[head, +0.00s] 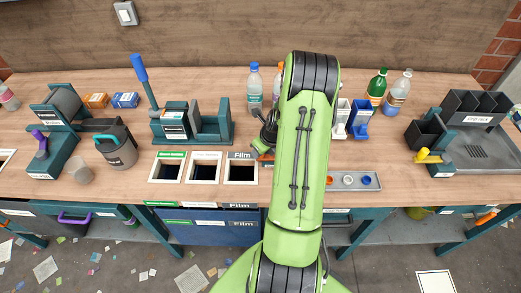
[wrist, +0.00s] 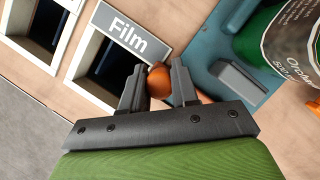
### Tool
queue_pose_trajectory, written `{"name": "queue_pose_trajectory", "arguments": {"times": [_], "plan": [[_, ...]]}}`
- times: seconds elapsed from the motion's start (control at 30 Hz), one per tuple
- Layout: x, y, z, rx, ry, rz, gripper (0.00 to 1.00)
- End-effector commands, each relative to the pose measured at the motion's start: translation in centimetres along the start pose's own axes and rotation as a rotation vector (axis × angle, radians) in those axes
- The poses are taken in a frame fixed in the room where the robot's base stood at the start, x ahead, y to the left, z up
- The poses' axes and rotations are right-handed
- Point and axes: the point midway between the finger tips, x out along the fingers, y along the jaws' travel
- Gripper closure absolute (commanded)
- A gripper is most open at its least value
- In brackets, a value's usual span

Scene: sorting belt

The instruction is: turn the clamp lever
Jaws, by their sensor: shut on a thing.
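My gripper (wrist: 158,88) has its two dark fingers closed around a rounded orange knob (wrist: 158,76) in the wrist view. The knob looks like the end of the clamp lever, but the rest of the lever is mostly hidden by the fingers. A teal fixture (wrist: 215,45) lies just right of it, with a green labelled container (wrist: 295,45) at the upper right. In the head view my arm covers most of this spot; a dark part of my gripper (head: 268,128) shows at the arm's left edge.
Three labelled bin openings, one marked Film (head: 242,172), lie just left of my gripper. A teal fixture with a blue handle (head: 139,68) stands further left. Bottles (head: 377,85) stand at the back right. A grey tray of caps (head: 348,180) and a yellow lever (head: 428,156) are to the right.

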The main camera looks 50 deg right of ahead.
Motion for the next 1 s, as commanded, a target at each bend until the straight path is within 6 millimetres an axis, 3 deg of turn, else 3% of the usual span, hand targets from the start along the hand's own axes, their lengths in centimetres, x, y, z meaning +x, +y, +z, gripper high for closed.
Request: {"name": "queue_pose_trajectory", "arguments": {"times": [0.03, 0.2, 0.53, 0.67, 1.0], "plan": [[-0.1, -0.2, 0.1, 0.001, -0.004, -0.006, 0.69], [-0.1, -0.1, 0.1, 0.001, -0.003, -0.004, 0.45], [-0.8, -0.1, 0.1, 0.0, -0.003, -0.004, 0.45], [-3.6, -0.1, 0.2, 0.0, -0.005, -0.006, 0.45], [-13.1, -0.1, 0.1, 0.001, -0.004, -0.007, 0.45]]}}
